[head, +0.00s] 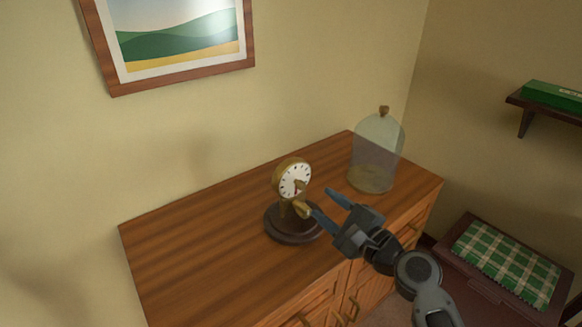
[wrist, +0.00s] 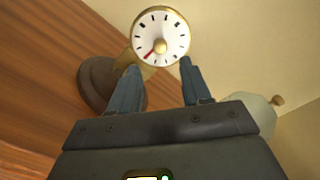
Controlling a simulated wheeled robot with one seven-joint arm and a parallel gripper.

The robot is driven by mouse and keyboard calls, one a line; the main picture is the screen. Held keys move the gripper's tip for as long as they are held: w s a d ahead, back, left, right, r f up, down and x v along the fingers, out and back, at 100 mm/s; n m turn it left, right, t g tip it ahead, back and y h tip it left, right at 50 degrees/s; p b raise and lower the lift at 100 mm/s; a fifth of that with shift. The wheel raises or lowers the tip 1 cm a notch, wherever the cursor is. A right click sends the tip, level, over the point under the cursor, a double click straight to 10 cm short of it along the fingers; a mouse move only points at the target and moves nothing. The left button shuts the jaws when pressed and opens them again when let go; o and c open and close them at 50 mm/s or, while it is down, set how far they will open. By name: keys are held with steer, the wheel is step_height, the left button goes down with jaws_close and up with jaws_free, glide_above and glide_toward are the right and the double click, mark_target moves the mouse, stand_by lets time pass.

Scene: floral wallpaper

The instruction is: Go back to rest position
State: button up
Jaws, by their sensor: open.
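My gripper (head: 322,205) is open and empty above the front of the wooden cabinet, close to a small brass clock (head: 294,178). The clock has a white dial and stands on a round dark base (head: 290,226). In the head view one fingertip overlaps the clock's lower brass part, and I cannot tell whether they touch. In the wrist view the clock dial (wrist: 161,36) shows just beyond the two fingers (wrist: 158,80), with a red hand on it. The dark base (wrist: 97,85) is at the left there.
The wooden cabinet (head: 190,250) has a clear left side. A glass dome (head: 375,155) with a knob stands at its right end, behind my gripper. A framed picture (head: 180,75) hangs above. A wall shelf (head: 545,108) and a green checked cloth (head: 508,262) are at the right.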

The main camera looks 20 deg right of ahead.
steer(key=s+f+n+g+h, duration=0.15)
steer(key=s+f+n, duration=0.3)
steer(key=s, duration=0.65)
steer(key=s+f+n+g+h, duration=0.1)
steer(key=s+f+n+h, duration=0.3)
steer(key=s, duration=0.7)
steer(key=s+a+r+n, duration=0.1)
steer(key=s+r+n, duration=0.4)
steer(key=s, duration=0.5)
steer(key=s+a+r+n, duration=0.1)
steer(key=s+r+n, duration=0.5)
steer(key=s, duration=0.5)
steer(key=shift+a+r+n, duration=0.2)
steer(key=shift+r+n, duration=0.05)
steer(key=shift+n, duration=0.8)
